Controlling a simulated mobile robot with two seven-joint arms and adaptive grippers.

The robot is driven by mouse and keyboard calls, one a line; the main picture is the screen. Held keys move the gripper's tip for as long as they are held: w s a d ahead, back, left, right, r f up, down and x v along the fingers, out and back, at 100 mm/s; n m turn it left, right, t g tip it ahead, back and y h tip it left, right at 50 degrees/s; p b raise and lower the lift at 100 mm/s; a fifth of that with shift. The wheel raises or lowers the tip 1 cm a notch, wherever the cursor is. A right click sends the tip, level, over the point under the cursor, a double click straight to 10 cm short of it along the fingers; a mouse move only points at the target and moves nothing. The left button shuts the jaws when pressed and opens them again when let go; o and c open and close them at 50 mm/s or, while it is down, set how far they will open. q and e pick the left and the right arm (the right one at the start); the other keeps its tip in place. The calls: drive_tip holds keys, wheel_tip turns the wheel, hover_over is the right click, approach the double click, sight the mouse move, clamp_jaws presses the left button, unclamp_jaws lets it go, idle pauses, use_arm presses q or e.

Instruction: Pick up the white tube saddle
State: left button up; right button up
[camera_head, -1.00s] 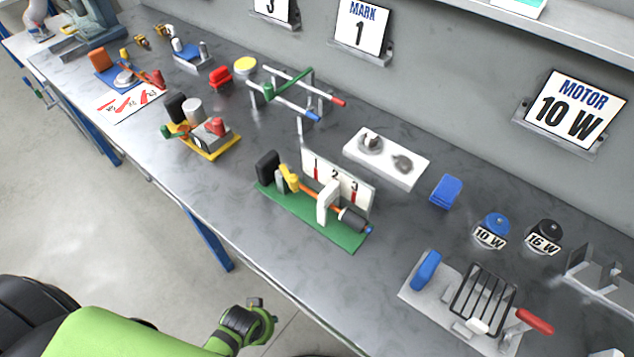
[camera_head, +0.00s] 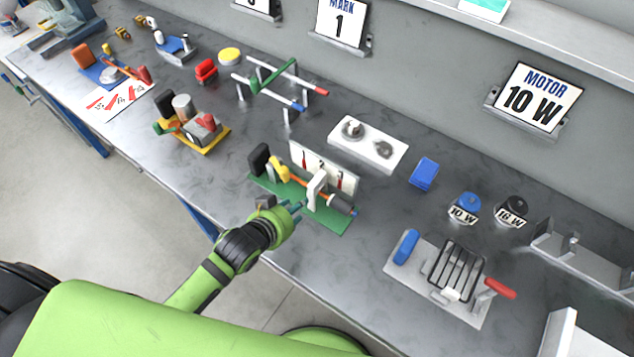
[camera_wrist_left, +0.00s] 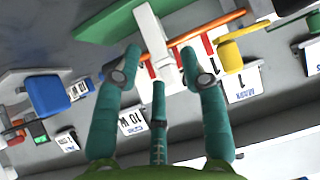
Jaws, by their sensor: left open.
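The white tube saddle (camera_head: 315,188) stands upright across the orange tube on the green base (camera_head: 263,184), in front of the white panel with red marks. In the left wrist view the saddle (camera_wrist_left: 152,38) runs down between the fingertips. My left gripper (camera_head: 297,208) is at the front edge of the green base, close to the saddle. Its teal fingers (camera_wrist_left: 163,68) are spread, one on each side of the saddle's lower end, with nothing gripped. Whether any finger touches it I cannot tell. My right gripper is in neither current view.
On the same base are a black block (camera_head: 259,159), a yellow part (camera_head: 280,170) and a dark cylinder (camera_head: 341,203). A grey plate with a wire rack (camera_head: 458,268) lies to the right, a yellow-based fixture (camera_head: 205,143) to the left.

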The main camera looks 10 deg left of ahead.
sight(313, 187)
use_arm(q)
drive_tip(key=shift+m+t+h, duration=0.4)
drive_tip(key=shift+t+h, duration=0.3)
drive_tip(key=r, duration=0.1)
drive_tip(key=w+d+r, duration=0.1)
drive_tip(key=w+r, duration=0.1)
drive_tip(key=shift+w+d, duration=0.15)
drive_tip(key=shift+d, duration=0.15)
drive_tip(key=shift+w+d, duration=0.25)
drive_tip(key=shift+w, duration=0.05)
drive_tip(key=b+x, duration=0.5)
drive_tip(key=shift+w+d+f, duration=0.15)
drive_tip(key=shift+w+f, duration=0.05)
drive_tip(key=shift+w, duration=0.1)
drive_tip(key=shift+w+d+f+b, duration=0.1)
drive_tip(key=shift+w+d+b, duration=0.1)
drive_tip(key=shift+w+b, duration=0.3)
drive_tip(key=shift+s, duration=0.1)
drive_tip(key=shift+c, duration=0.8)
clamp_jaws()
